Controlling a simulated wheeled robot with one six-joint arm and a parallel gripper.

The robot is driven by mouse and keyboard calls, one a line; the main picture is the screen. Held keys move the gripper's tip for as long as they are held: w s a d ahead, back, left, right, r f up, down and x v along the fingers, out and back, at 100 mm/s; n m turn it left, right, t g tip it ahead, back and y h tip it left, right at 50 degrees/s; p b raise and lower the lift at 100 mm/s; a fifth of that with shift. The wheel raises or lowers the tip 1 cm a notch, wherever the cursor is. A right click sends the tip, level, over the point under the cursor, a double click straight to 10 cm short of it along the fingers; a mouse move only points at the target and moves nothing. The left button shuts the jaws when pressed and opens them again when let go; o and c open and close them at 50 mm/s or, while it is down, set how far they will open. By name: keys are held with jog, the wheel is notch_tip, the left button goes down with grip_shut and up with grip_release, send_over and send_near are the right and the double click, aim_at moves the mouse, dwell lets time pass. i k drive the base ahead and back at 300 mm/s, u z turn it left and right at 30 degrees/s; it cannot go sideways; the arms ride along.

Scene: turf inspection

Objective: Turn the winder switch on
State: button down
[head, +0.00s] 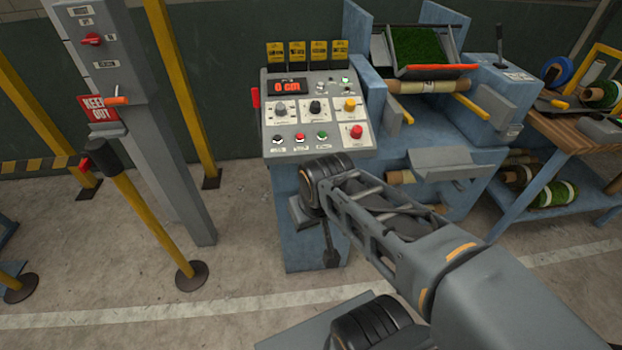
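The blue control console (316,110) stands ahead of me with a sloped white panel. It carries a red display reading about "0 cm", a grey knob (280,110), a black knob (315,107), a yellow button (350,104) and a red button (356,131). A row of small switches (300,137) sits along its lower edge. The labels are too small to read, so I cannot tell which control is the winder switch. My arm reaches in from the lower right, its dark joint just below the panel. My gripper (331,258) seems to hang below, dark; its fingers are unclear.
A grey post (140,110) with a red rotary knob (92,39) and a "KEEP OUT" sign (103,110) stands left. Yellow posts (145,210) stand nearby. A turf roller machine (430,100) and a wooden bench (575,135) are right.

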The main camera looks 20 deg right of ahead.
aim_at(356, 131)
jog(key=u, duration=0.5)
jog(key=k, duration=0.95)
jog(key=z, duration=0.8)
jog(key=i, duration=0.65)
jog(key=z, duration=0.25)
